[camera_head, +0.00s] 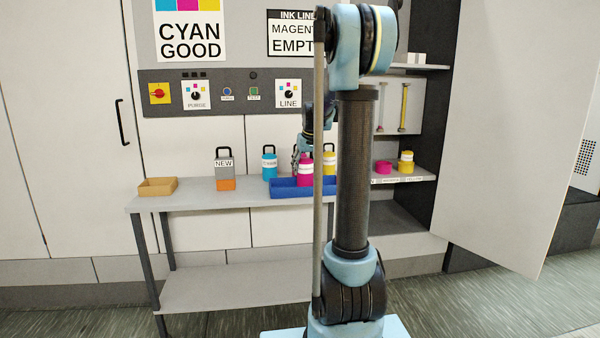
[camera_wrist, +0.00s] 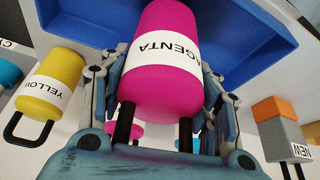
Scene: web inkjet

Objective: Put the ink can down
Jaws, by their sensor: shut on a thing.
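The magenta ink can (camera_wrist: 165,90), with a white label reading "AGENTA" in the wrist view, is between the fingers of my gripper (camera_wrist: 160,75). The fingers close on both its sides, with its black handle towards the wrist. In the head view the magenta can (camera_head: 306,168) is partly hidden by my arm and appears at the blue tray (camera_head: 285,191) on the bench. The tray also shows behind the can in the wrist view (camera_wrist: 75,18). I cannot tell whether the can touches the tray.
A cyan can (camera_head: 269,166) and a yellow can (camera_head: 329,165) stand near the tray. A grey and orange block marked NEW (camera_head: 224,172) is to the left, then an open tan box (camera_head: 157,187). The bench (camera_head: 190,203) has bare room between them. An open cabinet door (camera_head: 520,130) is at right.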

